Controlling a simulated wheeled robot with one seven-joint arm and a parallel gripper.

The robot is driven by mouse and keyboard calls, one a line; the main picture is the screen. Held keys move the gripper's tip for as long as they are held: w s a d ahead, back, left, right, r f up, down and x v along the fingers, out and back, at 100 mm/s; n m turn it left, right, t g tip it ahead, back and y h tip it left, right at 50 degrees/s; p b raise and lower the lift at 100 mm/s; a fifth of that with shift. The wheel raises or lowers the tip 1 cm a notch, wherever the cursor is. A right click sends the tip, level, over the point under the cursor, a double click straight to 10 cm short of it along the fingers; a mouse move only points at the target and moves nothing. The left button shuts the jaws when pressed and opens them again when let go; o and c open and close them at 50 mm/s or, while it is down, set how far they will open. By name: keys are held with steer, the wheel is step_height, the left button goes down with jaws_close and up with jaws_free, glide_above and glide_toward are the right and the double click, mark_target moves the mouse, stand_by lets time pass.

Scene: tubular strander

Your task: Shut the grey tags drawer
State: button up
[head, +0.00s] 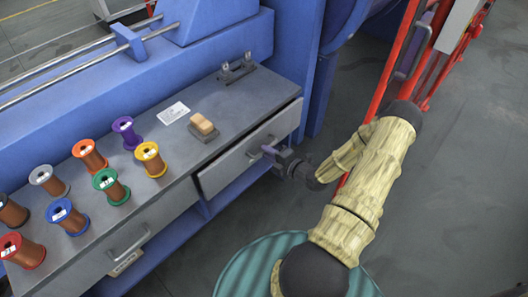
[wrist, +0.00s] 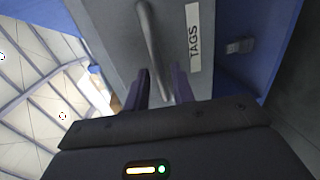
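The grey tags drawer (head: 240,162) is at the right end of the grey bench, and its front appears to stand out slightly from the bench. In the wrist view its grey front (wrist: 115,35) carries a white label reading TAGS (wrist: 193,38) beside a curved bar handle (wrist: 151,45). My gripper (head: 271,153) is at the drawer's handle. In the wrist view my gripper's two dark fingers (wrist: 161,88) are apart, with the handle's near end between them. I cannot tell whether they touch it. The drawer's inside is hidden.
The bench top (head: 215,88) holds several coloured spools, a sponge-like block (head: 202,124) on a small plate, and a white card (head: 173,112). A second drawer (head: 130,240) is to the left. A red frame (head: 400,55) stands at the right; grey floor (head: 460,190) is clear there.

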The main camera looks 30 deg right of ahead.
mark_target(257, 145)
steer(key=x, duration=0.2)
steer(key=shift+w+f, duration=0.1)
steer(key=shift+w, duration=0.2)
steer(key=shift+s, duration=0.1)
steer(key=shift+a, duration=0.15)
jaws_close()
steer(key=shift+w+a+r+p, duration=0.1)
steer(key=shift+w+a+p, duration=0.1)
steer(key=shift+w+p, duration=0.25)
steer(key=shift+w+a+r+p, duration=0.1)
steer(key=shift+w+a+p, duration=0.1)
steer(key=shift+w, duration=0.45)
steer(key=shift+w+a+f, duration=0.1)
steer(key=shift+w, duration=0.3)
jaws_free()
steer(key=shift+w, duration=0.1)
